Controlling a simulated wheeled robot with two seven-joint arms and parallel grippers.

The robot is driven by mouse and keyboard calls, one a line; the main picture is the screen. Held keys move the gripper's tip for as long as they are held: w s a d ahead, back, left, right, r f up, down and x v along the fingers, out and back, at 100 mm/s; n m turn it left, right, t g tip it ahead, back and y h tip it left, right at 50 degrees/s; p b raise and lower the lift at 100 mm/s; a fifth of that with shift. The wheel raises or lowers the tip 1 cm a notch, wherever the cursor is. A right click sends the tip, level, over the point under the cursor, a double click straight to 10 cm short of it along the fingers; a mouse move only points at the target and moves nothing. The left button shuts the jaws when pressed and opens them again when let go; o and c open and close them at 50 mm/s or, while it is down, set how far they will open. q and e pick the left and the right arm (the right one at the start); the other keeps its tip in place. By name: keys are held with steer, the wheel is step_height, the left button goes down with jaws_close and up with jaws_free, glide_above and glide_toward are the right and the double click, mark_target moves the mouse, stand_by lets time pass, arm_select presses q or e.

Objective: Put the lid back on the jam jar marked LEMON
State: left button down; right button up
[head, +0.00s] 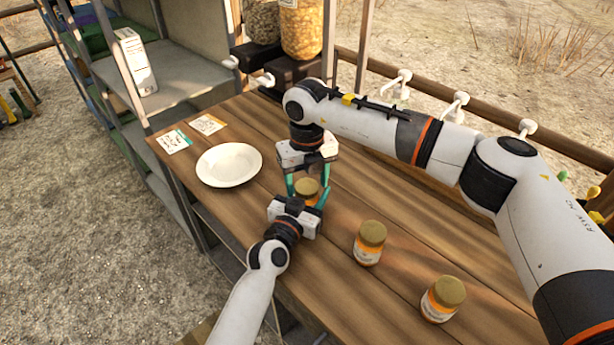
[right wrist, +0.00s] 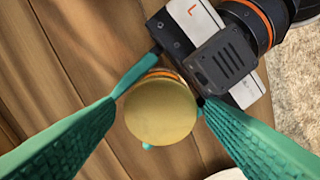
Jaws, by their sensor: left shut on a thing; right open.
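A small jar (head: 307,198) with an orange label stands between my two grippers in the head view. Its label text cannot be read. A round gold lid (right wrist: 160,110) covers its top in the right wrist view; whether it is seated cannot be told. My left gripper (head: 304,198) is shut on the jar, low around its body. My right gripper (head: 308,178) comes from above and is open, its teal fingers on either side of the lid, with a gap visible in the right wrist view. Two more gold-lidded jars, a middle jar (head: 369,249) and a front jar (head: 440,302), stand to the right.
A white plate (head: 229,165) lies on the wooden table (head: 340,285) left of the grippers. Two cards (head: 174,141) lie behind it. Large filled containers (head: 301,28) stand at the back, and white hooks line the rail. Bare table lies between the jars and the grippers.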

steer(key=c, duration=1)
steer(key=o, duration=1.2)
steer(key=shift+c, duration=0.2)
step_height(320, 180, up, 12)
arm_select(q)
steer(key=c, duration=0.5)
jaws_free()
steer(key=shift+s, duration=0.1)
